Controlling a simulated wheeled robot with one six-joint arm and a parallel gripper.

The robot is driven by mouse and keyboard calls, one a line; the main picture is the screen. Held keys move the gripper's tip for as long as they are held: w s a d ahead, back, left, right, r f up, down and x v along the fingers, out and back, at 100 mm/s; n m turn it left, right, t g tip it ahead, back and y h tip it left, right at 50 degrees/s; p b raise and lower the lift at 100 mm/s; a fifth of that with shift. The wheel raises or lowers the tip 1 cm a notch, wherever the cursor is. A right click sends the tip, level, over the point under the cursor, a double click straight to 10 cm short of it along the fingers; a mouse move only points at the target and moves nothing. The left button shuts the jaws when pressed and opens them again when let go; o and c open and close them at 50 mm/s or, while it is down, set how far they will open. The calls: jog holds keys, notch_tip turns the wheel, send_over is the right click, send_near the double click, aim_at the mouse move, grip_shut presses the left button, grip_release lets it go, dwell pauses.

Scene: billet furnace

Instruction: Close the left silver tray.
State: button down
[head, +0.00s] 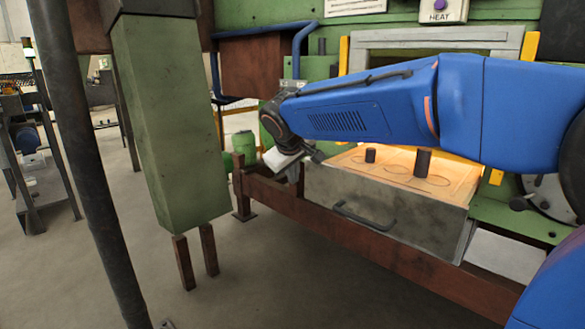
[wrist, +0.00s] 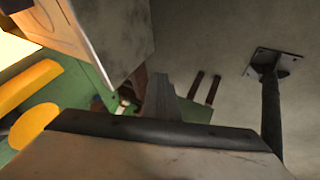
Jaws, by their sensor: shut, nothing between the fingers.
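The silver tray (head: 385,222) is pulled out from the green furnace in the head view, with its dark bar handle (head: 365,218) on the front face. Its top is open and glowing, with two dark upright cylinders (head: 422,163) on it. My gripper (head: 316,155) is just left of the tray's left side, at about the height of its rim, and is partly hidden by my wrist. In the wrist view my gripper (wrist: 165,97) is shut and empty. The tray's grey face (wrist: 118,35) is up and left of it there, apart from the fingers in that picture.
A brown beam frame (head: 350,235) runs below the tray. A green column (head: 165,120) and a dark pole (head: 85,150) stand at left. Yellow posts (head: 344,55) stand by the furnace. The floor (head: 275,285) in front is clear.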

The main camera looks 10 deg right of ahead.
jog(key=shift+w+d+f, duration=0.25)
jog(key=shift+w+d, duration=0.3)
jog(key=shift+d, duration=0.05)
jog(key=shift+w+d+f, duration=0.25)
jog(key=shift+w+d, duration=0.3)
jog(key=shift+w, duration=0.05)
jog(key=shift+w+d+f, duration=0.25)
jog(key=shift+w+d, duration=0.3)
jog(key=shift+d, duration=0.05)
jog(key=shift+w+d, duration=0.1)
jog(key=w+d, duration=0.5)
jog(key=d, duration=0.2)
jog(key=w+d, duration=0.5)
jog(key=d, duration=0.2)
jog(key=w+d, duration=0.5)
jog(key=d, duration=0.1)
jog(key=shift+d, duration=0.4)
jog(key=shift+w+d+r, duration=0.1)
jog(key=shift+w+d, duration=0.35)
jog(key=shift+d, duration=0.1)
